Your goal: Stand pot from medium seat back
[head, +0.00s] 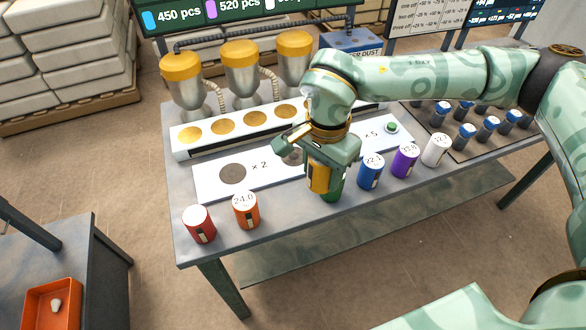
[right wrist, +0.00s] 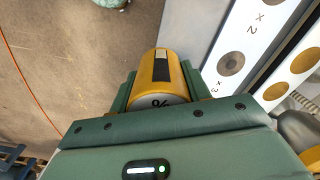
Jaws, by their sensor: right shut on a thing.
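My right gripper (head: 322,178) is shut on a yellow pot (head: 319,180), above the front part of the table. In the right wrist view the yellow pot (right wrist: 168,72) sits between the fingers, with a white, marked end and a dark-and-white strip on its side. The white seat board (head: 205,188) has a large dark disc marked x 2 (head: 233,174). A smaller disc marked x 3 (right wrist: 222,91) shows in the right wrist view; in the head view my gripper mostly hides it. My left gripper is not in view.
Red (head: 199,224), orange (head: 246,211), blue (head: 370,171), purple (head: 405,160) and white (head: 436,150) pots stand along the front edge. A green pot (head: 331,194) is partly hidden by my gripper. Yellow-capped hoppers (head: 240,55) stand behind. Several blue-capped bottles (head: 465,130) stand at right.

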